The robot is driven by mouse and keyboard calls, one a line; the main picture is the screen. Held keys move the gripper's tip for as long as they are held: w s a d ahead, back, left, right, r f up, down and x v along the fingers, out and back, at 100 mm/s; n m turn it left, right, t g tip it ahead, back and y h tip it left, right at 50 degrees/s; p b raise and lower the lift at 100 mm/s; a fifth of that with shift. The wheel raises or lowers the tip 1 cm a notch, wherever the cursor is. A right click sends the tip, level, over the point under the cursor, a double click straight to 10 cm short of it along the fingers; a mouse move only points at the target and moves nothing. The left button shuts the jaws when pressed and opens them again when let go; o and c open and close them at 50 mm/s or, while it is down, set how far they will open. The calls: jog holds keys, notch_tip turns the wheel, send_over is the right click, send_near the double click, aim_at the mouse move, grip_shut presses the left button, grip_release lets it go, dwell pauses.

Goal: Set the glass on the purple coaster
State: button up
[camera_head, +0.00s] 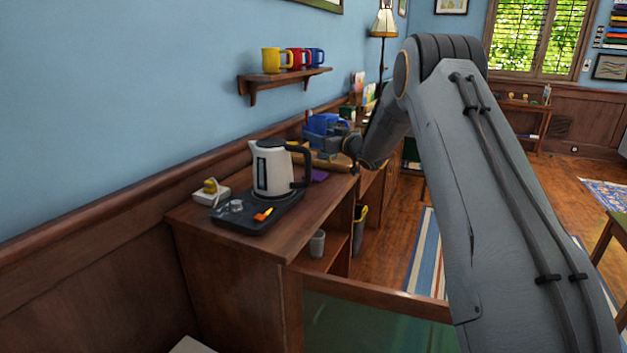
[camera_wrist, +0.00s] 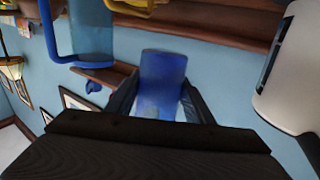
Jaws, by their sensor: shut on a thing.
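My gripper (camera_wrist: 163,98) is shut on a blue see-through glass (camera_wrist: 163,70), with one dark finger on each side of it. In the head view my gripper (camera_head: 326,141) is over the counter, beyond the kettle; I cannot clearly make out the glass there against the blue things around it. The purple coaster (camera_head: 320,175) lies on the counter just right of the kettle and partly hidden by it. The coaster does not show in the wrist view.
A white kettle (camera_head: 272,168) stands on a black tray (camera_head: 240,216) on the wooden counter (camera_head: 300,222). A blue handled vessel (camera_wrist: 90,35) is near the held glass. A wall shelf (camera_head: 285,80) holds mugs. A grey cup (camera_head: 317,244) sits in a lower compartment.

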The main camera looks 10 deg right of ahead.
jog(key=f, duration=0.6)
jog(key=shift+w+a+f, duration=0.1)
jog(key=shift+a+f, duration=0.1)
jog(key=shift+a, duration=0.2)
jog(key=shift+d+f+p, duration=0.1)
jog(key=shift+f+p, duration=0.3)
jog(key=shift+f, duration=1.45)
jog(key=shift+f, duration=0.15)
jog(key=o, duration=1.2)
jog(key=shift+c, duration=0.2)
